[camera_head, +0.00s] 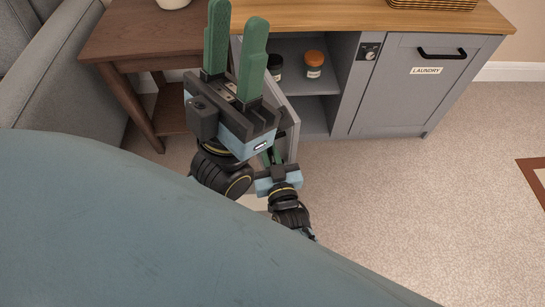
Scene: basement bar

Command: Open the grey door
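The grey door (293,125) of the grey cabinet (340,75) stands swung outward, seen nearly edge-on. Its compartment shows to the right of it, and much of the door is hidden behind my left gripper. My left gripper (237,18) is large in the view, with two green fingers pointing up, apart and with nothing visible between them. My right gripper (271,157) is lower, close to the door's near edge. Its fingers are mostly hidden, so I cannot tell whether it touches the door or its handle.
Inside the cabinet are a dark jar (275,67) and an orange-lidded jar (314,64). A closed grey laundry door (405,90) with a black handle is to the right. A brown side table (130,40) and a grey sofa (60,70) are left.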

